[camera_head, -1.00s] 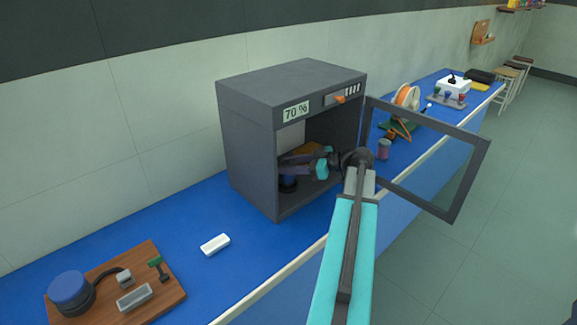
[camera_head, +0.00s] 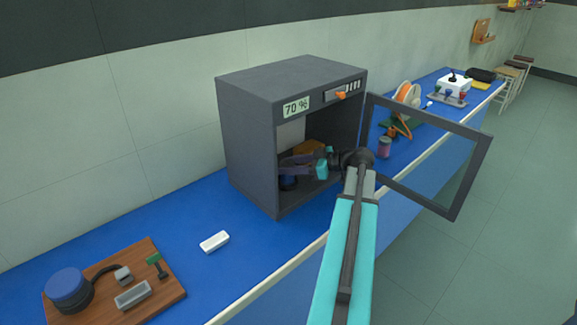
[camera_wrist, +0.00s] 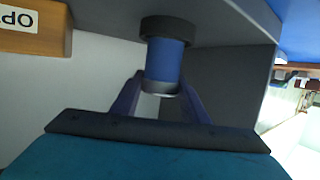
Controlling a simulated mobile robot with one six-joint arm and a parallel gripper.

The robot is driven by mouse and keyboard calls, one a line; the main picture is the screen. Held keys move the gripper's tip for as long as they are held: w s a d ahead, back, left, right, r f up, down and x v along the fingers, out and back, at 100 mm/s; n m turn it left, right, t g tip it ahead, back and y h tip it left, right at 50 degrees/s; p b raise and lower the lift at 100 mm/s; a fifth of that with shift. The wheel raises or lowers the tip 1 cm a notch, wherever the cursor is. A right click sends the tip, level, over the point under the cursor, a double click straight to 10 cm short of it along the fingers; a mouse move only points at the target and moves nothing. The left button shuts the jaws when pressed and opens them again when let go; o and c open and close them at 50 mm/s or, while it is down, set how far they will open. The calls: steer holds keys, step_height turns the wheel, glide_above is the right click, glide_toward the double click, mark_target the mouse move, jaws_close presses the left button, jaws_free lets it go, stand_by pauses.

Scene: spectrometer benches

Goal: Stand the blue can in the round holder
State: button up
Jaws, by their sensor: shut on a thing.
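The blue can (camera_wrist: 165,60) is between the fingers of my gripper (camera_wrist: 155,95) in the wrist view, where the picture looks upside down. My gripper is shut on it. In the head view my gripper (camera_head: 288,164) is inside the open dark cabinet (camera_head: 250,150), and a little of the can (camera_head: 288,183) shows below the fingers, low near the cabinet floor. A dark round band (camera_wrist: 168,27) shows at the can's far end; I cannot tell whether it is the round holder or part of the can. No other round holder is clearly identifiable.
The cabinet door frame (camera_head: 475,175) stands open to the right of my arm. A brown block (camera_head: 310,147) is inside the cabinet, behind the gripper. A small jar (camera_head: 384,148) stands beyond the door. A white block (camera_head: 214,242) and a wooden board (camera_head: 170,302) lie at the left.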

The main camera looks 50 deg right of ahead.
steer(key=o, duration=0.8)
steer(key=shift+o, duration=0.2)
steer(key=shift+s, duration=0.15)
steer(key=b+v, duration=0.2)
steer(key=v, duration=0.8)
steer(key=shift+s+d, duration=0.15)
steer(key=shift+s, duration=0.15)
stand_by(0.3)
steer(key=shift+r, duration=0.1)
steer(key=shift+s, duration=0.1)
stand_by(0.6)
